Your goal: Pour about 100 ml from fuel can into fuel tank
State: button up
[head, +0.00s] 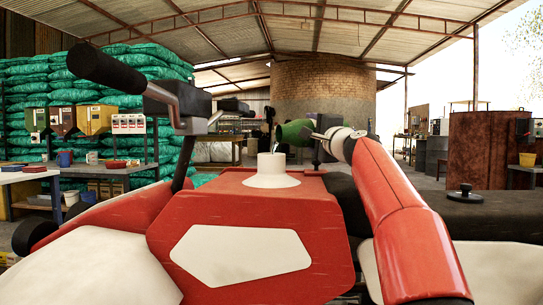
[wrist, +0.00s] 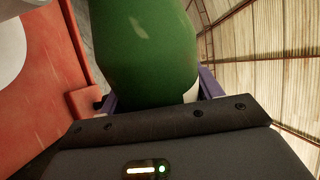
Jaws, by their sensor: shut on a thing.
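The fuel can (head: 296,133) is green. It is tipped over on its side, with its narrow end pointing left, above and slightly right of the tank's opening. The fuel tank (head: 250,207) is red with a pale panel, and its short white filler neck (head: 271,165) stands upright on top. My gripper (head: 318,136) is shut around the can from the right. In the wrist view the can (wrist: 145,45) fills the space between the fingers (wrist: 155,98). The can's mouth is small in the head view, and I cannot tell for sure whether liquid is flowing. The inside of the neck is hidden.
A black handlebar grip (head: 108,72) and lever rise left of the tank. A black knobbed cap (head: 465,194) lies on the dark surface at right. Green sacks (head: 150,65) are stacked behind a bench at left. A rusty brown drum (head: 488,150) stands at right.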

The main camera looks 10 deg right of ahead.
jog(key=shift+d+f+m, duration=0.15)
jog(key=shift+f+m, duration=0.55)
jog(key=shift+m, duration=0.2)
jog(key=shift+d+r+m+h+p, duration=0.2)
jog(key=shift+m+h+p, duration=0.15)
jog(key=shift+m, duration=0.25)
jog(key=shift+d+r+m+h+p, duration=0.1)
jog(key=shift+d+m+h+p, duration=0.15)
jog(key=shift+m+p, duration=0.25)
jog(key=shift+w+f+m, duration=0.1)
jog(key=shift+f+m, duration=0.2)
jog(key=shift+m, duration=0.4)
jog(key=shift+a+f+m, duration=0.1)
jog(key=shift+a+m, duration=0.05)
jog(key=shift+m, duration=0.45)
jog(key=shift+p, duration=0.3)
